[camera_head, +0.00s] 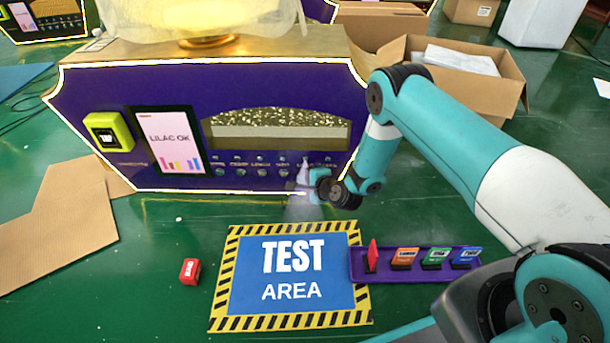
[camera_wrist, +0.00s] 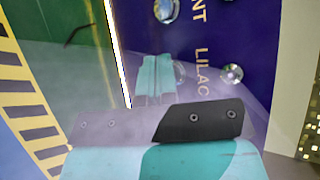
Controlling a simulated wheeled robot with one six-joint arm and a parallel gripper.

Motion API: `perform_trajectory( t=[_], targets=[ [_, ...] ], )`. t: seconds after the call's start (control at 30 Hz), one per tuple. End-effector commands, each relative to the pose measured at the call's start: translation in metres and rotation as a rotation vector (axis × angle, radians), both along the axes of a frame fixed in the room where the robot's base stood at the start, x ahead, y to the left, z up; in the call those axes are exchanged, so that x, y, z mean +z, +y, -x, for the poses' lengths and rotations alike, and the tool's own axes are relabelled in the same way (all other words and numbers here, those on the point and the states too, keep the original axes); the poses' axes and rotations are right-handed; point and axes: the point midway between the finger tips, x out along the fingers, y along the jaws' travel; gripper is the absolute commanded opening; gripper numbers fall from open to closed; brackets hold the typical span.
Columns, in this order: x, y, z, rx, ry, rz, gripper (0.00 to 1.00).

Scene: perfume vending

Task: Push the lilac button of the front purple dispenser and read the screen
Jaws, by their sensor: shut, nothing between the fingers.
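The front purple dispenser (camera_head: 90,95) stands upright with a lit pale outline. Its screen (camera_head: 168,138) reads "LILAC OK" above several coloured bars. My gripper (camera_head: 304,172) is shut and empty at the lower right of the panel, over the button rows. In the wrist view the shut fingertips (camera_wrist: 156,78) are close to the panel beside the "LILAC" label (camera_wrist: 203,72). One round clear button (camera_wrist: 231,73) sits on the far side of that label; another is partly hidden behind the fingertips. I cannot tell whether the fingertips touch it.
A yellow-green card reader (camera_head: 108,133) is left of the screen. On the green floor are a test area mat (camera_head: 291,310), a red block (camera_head: 190,271) and a purple tray (camera_head: 410,277) with several coloured blocks. Cardboard (camera_head: 60,220) lies left; an open box (camera_head: 500,95) stands right.

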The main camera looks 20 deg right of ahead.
Motion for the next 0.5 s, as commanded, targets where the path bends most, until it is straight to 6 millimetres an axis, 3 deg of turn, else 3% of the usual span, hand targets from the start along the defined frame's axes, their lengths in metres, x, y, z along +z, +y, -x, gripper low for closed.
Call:
perform_trajectory(
  t=[0.5],
  targets=[
    [0.0016, 0.0011, 0.0033, 0.000, -0.001, 0.000, 0.00]
  ],
)
